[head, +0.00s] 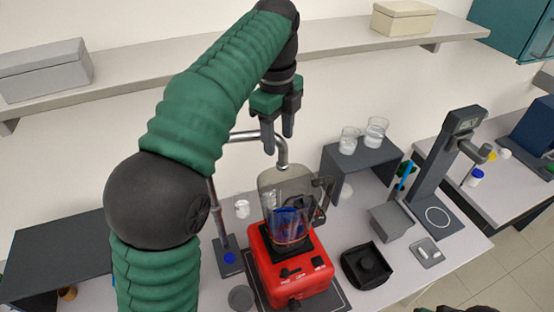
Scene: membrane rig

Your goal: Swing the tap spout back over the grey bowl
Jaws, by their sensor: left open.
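The metal tap has a stand (214,215) left of the red blender and a spout (283,157) that bends right and down. The spout's end hangs over the blender's clear jug (284,185). My left gripper (278,144) is open, fingers pointing down, at the spout's outer bend. One finger overlaps the pipe in the picture; I cannot tell whether they touch. A small grey round thing (241,298), perhaps the grey bowl, sits at the blender's lower left, away from the spout's end. My right gripper is not in view.
The red blender (296,275) holds a jug with something blue inside. A small glass (242,208) stands behind. A grey riser (360,157) carries two beakers. A shelf (140,76) runs along the wall.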

